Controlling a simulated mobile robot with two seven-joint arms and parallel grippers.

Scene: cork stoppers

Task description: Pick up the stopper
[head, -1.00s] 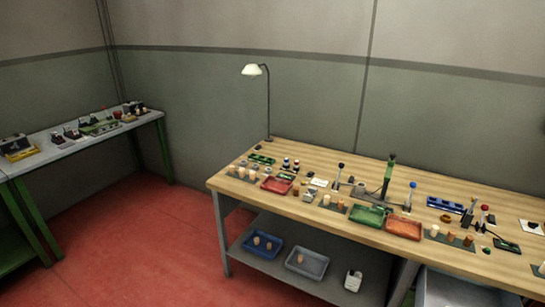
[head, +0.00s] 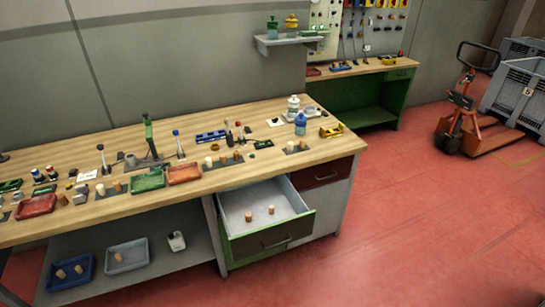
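Several cork stoppers show in the head view, and I cannot tell which one the task means. Two stand apart in the open drawer (head: 290,197): a left stopper (head: 248,216) and a right stopper (head: 271,209). A short row of stoppers (head: 222,159) stands on a dark mat on the bench, and a pair (head: 101,189) stands further left. More lie in the blue tray (head: 50,283) and the grey tray (head: 110,269) on the lower shelf. Neither of my grippers is in view.
The open drawer juts out over the red floor (head: 430,220), which is clear at right. A pallet truck (head: 462,100) stands beyond.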

